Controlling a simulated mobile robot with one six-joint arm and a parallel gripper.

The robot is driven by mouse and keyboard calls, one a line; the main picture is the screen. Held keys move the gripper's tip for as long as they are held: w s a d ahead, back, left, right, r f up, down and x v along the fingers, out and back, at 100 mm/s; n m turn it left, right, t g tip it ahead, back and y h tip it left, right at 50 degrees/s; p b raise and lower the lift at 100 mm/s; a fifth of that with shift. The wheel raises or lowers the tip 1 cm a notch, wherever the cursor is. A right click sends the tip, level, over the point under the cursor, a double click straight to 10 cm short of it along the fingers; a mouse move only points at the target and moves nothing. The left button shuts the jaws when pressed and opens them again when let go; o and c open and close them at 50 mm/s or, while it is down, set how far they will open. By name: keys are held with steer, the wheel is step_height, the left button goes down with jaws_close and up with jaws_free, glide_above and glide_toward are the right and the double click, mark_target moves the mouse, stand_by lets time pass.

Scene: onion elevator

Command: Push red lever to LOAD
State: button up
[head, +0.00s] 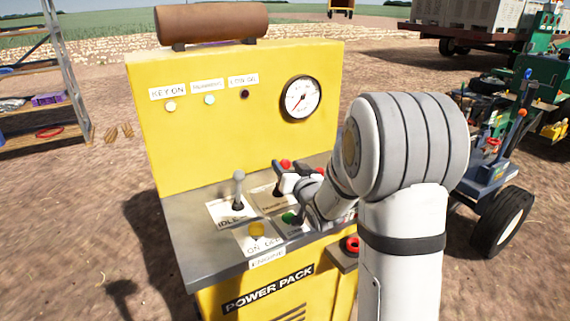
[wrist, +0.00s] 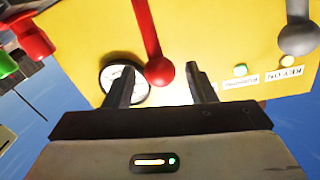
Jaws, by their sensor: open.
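The red lever (wrist: 160,72) shows in the wrist view as a red shaft with a round knob. The knob lies between the two fingertips of my gripper (wrist: 161,76) in the picture; I cannot tell whether they touch it. My gripper is open, with a finger on each side of the knob. In the head view my gripper (head: 289,183) is over the control panel (head: 205,250), and a red knob (head: 285,163) shows just beyond it. The lever's shaft is mostly hidden there. I cannot read a LOAD label in either view.
A grey-knobbed lever (head: 238,177) stands left, by the IDLE label. Another red knob (wrist: 35,38) is left in the wrist view. The yellow panel (head: 220,140) with a gauge (head: 301,98) rises behind.

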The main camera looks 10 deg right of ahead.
steer(key=shift+w+a, duration=0.15)
steer(key=shift+w, duration=0.85)
steer(key=shift+c, duration=0.2)
jaws_close()
